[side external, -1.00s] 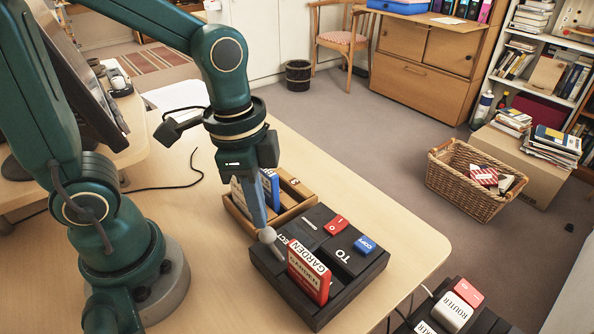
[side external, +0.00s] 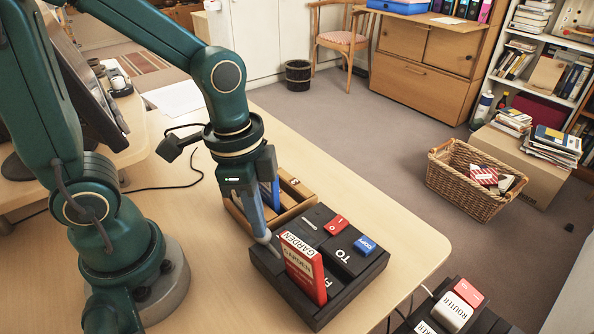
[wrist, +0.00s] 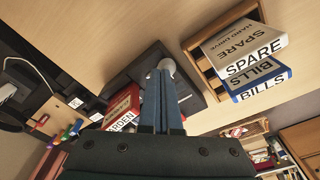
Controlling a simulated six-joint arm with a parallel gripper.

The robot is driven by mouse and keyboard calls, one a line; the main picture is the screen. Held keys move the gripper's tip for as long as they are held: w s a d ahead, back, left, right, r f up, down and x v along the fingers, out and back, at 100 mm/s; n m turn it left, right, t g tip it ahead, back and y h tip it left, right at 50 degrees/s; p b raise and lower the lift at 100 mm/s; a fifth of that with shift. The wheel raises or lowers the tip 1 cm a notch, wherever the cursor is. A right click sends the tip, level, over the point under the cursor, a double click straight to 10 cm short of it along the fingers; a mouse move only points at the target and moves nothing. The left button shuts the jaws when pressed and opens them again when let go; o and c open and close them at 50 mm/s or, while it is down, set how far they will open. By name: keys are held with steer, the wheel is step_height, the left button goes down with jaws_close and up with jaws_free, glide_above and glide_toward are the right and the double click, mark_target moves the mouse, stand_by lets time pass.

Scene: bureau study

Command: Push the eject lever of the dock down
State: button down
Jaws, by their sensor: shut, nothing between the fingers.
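The black dock (side external: 345,290) sits on the desk with a red cartridge labelled GARDEN (side external: 305,270) standing in its near slot, tilted and raised. The eject lever's pale grey round knob (wrist: 167,66) shows at my fingertips in the wrist view. My gripper (side external: 262,236) is shut and empty, its tips pointing down at the dock's left edge by the lever. In the side view the tips largely hide the knob, and I cannot tell whether they touch it. The dock also carries a red switch (side external: 336,224) and a blue COPY button (side external: 365,245).
A wooden tray (side external: 291,187) behind the dock holds a SPARE hard drive box (wrist: 245,45) and a blue BILLS cartridge (wrist: 262,84), close to my gripper. Another black device with a ROUTER plug (side external: 453,311) is at lower right. The desk right of the dock is clear.

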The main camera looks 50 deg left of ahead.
steer(key=shift+s+a+r, duration=0.2)
steer(key=shift+s+a, duration=0.2)
steer(key=shift+s, duration=0.1)
steer(key=shift+s+a+r, duration=0.2)
steer(key=shift+s+a, duration=0.2)
steer(key=shift+s, duration=0.05)
steer(key=shift+s+a+r, duration=0.1)
steer(key=shift+r, duration=1.2)
steer(key=shift+s+a+r, duration=0.1)
steer(key=shift+r, duration=1.15)
steer(key=n+t, duration=0.1)
steer(key=n, duration=0.1)
steer(key=r+n+t, duration=0.1)
steer(key=n+t, duration=0.1)
steer(key=n, duration=0.1)
steer(key=a+r+n+t, duration=0.1)
steer(key=n, duration=0.2)
steer(key=shift+w+a+r+t+y, duration=0.1)
steer(key=shift+w+r+t+y, duration=0.05)
steer(key=shift+t+y, duration=0.2)
